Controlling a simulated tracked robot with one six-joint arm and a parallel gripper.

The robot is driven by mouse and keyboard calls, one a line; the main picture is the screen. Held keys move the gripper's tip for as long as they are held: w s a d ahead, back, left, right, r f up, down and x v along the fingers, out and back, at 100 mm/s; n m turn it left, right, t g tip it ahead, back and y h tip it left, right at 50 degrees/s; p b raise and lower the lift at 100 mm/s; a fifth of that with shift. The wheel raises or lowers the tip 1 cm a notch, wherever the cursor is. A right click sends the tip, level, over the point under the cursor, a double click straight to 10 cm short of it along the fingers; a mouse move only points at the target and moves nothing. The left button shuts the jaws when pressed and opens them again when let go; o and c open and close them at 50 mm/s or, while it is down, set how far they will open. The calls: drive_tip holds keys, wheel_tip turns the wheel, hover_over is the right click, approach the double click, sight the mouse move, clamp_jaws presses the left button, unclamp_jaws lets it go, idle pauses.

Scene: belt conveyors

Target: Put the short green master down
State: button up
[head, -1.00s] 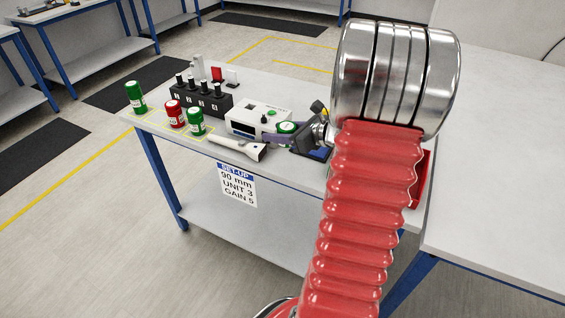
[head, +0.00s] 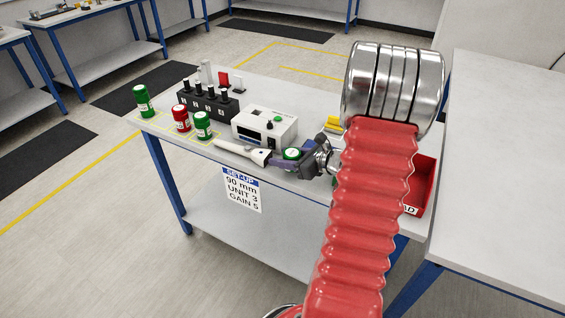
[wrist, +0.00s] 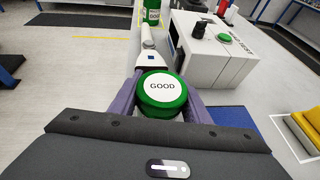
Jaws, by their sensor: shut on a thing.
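The short green master (head: 291,154) is a low green cylinder with a white top; in the wrist view its top (wrist: 162,87) reads GOOD. My gripper (head: 281,160) is shut on it, with a purple finger on each side in the wrist view (wrist: 161,98). It is near the bench's front edge, by the probe's wide end. I cannot tell whether its base touches the bench. Other masters stand at the bench's left: a green one (head: 142,101) at the corner, a red one (head: 181,119) and another green one (head: 203,126) by yellow outlines.
A white probe (head: 243,151) lies left of my gripper. Behind are a white instrument box (head: 264,127) and a black rack (head: 207,104) with several black-topped pieces. A red bin (head: 421,187) stands at the right. A blue pad (wrist: 234,117) and a yellow block (wrist: 309,126) show in the wrist view.

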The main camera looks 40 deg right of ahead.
drive_tip(key=shift+f, duration=0.9)
drive_tip(key=o, duration=1.2)
drive_tip(key=shift+f, duration=0.1)
drive_tip(key=shift+o, duration=0.2)
drive_tip(key=v, duration=1.2)
